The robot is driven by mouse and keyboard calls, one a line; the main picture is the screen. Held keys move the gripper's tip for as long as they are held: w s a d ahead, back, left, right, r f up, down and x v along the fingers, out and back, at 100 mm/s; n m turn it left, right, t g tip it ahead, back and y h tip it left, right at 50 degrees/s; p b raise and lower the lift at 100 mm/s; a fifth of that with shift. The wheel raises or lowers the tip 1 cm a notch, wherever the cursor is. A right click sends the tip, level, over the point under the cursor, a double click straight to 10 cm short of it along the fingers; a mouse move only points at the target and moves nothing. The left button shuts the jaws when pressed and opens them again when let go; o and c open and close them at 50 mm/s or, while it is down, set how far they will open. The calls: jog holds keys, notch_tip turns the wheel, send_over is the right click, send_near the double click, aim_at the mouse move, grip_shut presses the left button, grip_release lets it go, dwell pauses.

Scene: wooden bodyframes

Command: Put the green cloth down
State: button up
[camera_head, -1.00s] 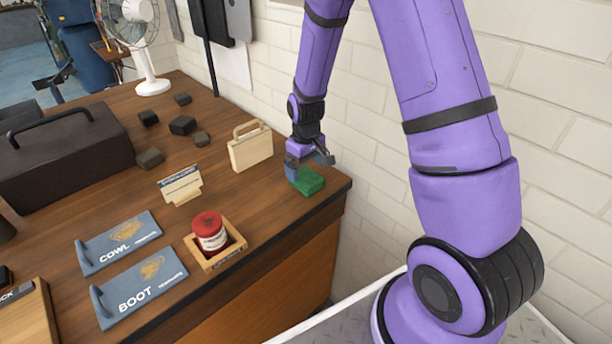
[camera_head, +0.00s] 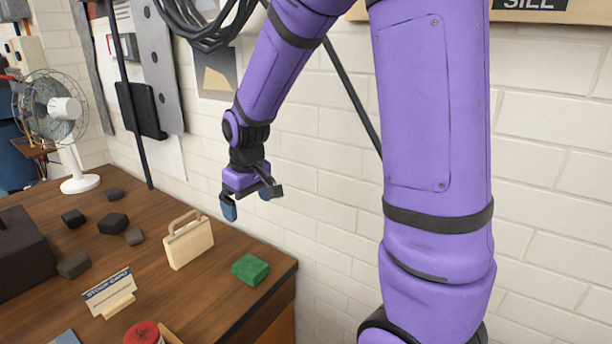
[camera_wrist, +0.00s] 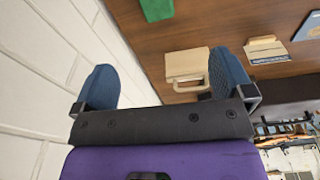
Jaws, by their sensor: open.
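The green cloth (camera_head: 250,269) is a small folded block lying flat on the wooden table near its right end. It also shows at the top of the wrist view (camera_wrist: 157,8). My gripper (camera_head: 248,201) is open and empty, raised above the table and apart from the cloth. In the wrist view its two blue-padded fingers (camera_wrist: 160,85) stand wide apart with nothing between them.
A cream box with a handle (camera_head: 189,240) stands left of the cloth. A card on a stand (camera_head: 110,293), a red-lidded jar (camera_head: 143,333) and several dark blocks (camera_head: 113,223) are on the table (camera_head: 205,291). A white brick wall (camera_head: 330,200) rises behind.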

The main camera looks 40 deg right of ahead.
jog(key=s+r+m+t, duration=0.1)
jog(key=s+r+t, duration=0.1)
jog(key=s+r, duration=0.6)
jog(key=s+a+r+m+t, duration=0.1)
jog(key=s+r, duration=0.6)
jog(key=s, duration=0.7)
jog(key=shift+s+r+t, duration=0.2)
jog(key=shift+r+t, duration=0.15)
jog(key=shift+t, duration=0.05)
jog(key=shift+w+a, duration=0.1)
jog(key=n+g, duration=0.3)
jog(key=g, duration=0.1)
send_over(250, 265)
notch_tip(250, 265, down, 28)
jog(key=r, duration=0.1)
jog(key=shift+w+f, duration=0.1)
jog(key=shift+f, duration=5.8)
